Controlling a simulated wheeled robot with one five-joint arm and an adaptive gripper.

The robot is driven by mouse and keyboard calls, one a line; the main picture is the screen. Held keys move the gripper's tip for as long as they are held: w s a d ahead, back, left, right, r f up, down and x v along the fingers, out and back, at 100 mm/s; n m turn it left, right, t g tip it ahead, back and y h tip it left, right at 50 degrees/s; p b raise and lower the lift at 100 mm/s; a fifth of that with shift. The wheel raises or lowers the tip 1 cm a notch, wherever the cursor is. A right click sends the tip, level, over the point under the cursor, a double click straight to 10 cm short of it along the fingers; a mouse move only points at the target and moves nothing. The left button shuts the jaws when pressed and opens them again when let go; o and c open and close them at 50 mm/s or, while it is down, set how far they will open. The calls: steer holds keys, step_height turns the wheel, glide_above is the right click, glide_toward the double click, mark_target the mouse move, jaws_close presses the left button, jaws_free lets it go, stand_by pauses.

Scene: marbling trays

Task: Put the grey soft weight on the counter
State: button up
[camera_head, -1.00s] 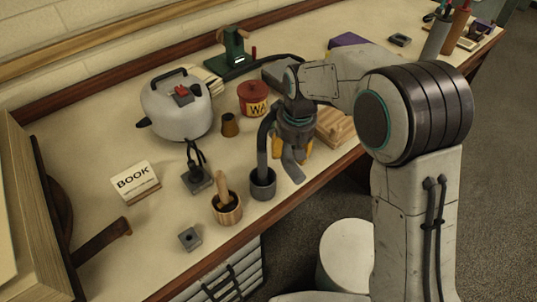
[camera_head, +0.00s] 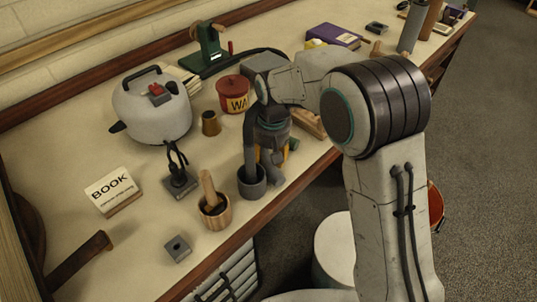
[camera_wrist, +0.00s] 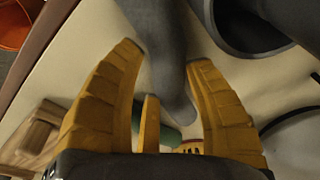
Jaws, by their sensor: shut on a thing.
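The grey soft weight (camera_head: 250,150) is a long, limp grey form hanging bent from my gripper (camera_head: 272,150). One part hangs down at the grey cup (camera_head: 252,183); whether its end is inside or behind the rim I cannot tell. The other end droops to the right of the cup. In the wrist view the weight (camera_wrist: 160,50) lies between the yellow fingers of my gripper (camera_wrist: 165,58), which is shut on it. The cup (camera_wrist: 225,30) shows at the top there. The pale counter (camera_head: 150,235) lies below; contact with the weight is unclear.
A wooden mortar with pestle (camera_head: 214,212), a small grey block (camera_head: 177,249) and a black-handled grey block (camera_head: 179,181) stand left of the cup. A red tin (camera_head: 233,95), brown cup (camera_head: 210,123) and white kettle (camera_head: 150,108) stand behind.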

steer(key=o, duration=1.2)
steer(key=shift+f, duration=0.1)
step_height(320, 180, up, 12)
steer(key=s+p, duration=0.1)
steer(key=p, duration=0.1)
steer(key=shift+s+d, duration=0.3)
steer(key=shift+d, duration=0.15)
steer(key=s+d+r+m, duration=0.25)
steer(key=s+d, duration=0.55)
steer(key=d, duration=0.4)
steer(key=s+d+f+m, duration=0.1)
steer(key=s+d, duration=0.2)
steer(key=s, duration=0.4)
steer(key=s+d+f+m+t, duration=0.1)
steer(key=s+d, duration=0.3)
steer(key=s, duration=0.3)
steer(key=shift+d+f+m+h, duration=0.2)
steer(key=shift+f+m+h, duration=0.15)
steer(key=shift+f+h, duration=0.05)
